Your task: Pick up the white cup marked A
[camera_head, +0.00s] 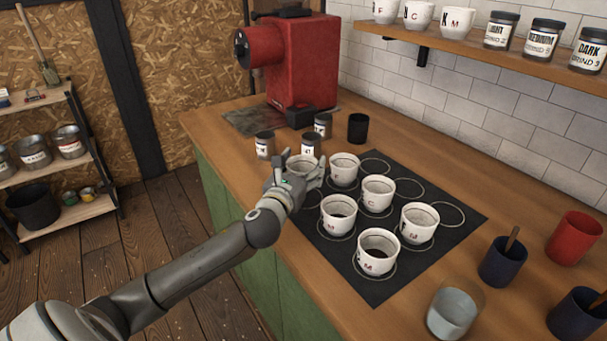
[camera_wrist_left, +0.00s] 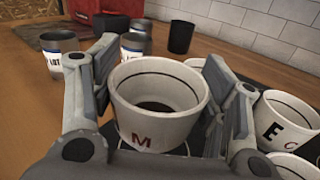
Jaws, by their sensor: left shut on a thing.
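My left gripper (camera_head: 306,176) has its fingers on both sides of a white cup (camera_head: 300,162) at the far left corner of the black mat. In the left wrist view the held cup (camera_wrist_left: 158,118) stands upright between the fingers (camera_wrist_left: 160,95); the letter on its front looks like M, and its inside is dark at the bottom. I cannot tell whether it is clear of the mat. Other white cups stand on the mat: one marked C (camera_head: 377,194), one that looks like E (camera_head: 344,171), and several with M-like letters (camera_head: 378,252). I read no clear A. My right gripper is out of view.
The black mat (camera_head: 376,292) has empty printed rings along its right side. Small labelled tins (camera_head: 265,146) and a black cup (camera_head: 357,128) stand behind, near the red machine (camera_head: 290,65). Blue cups (camera_head: 503,262), a red cup (camera_head: 574,240) and a glass (camera_head: 452,315) stand at right.

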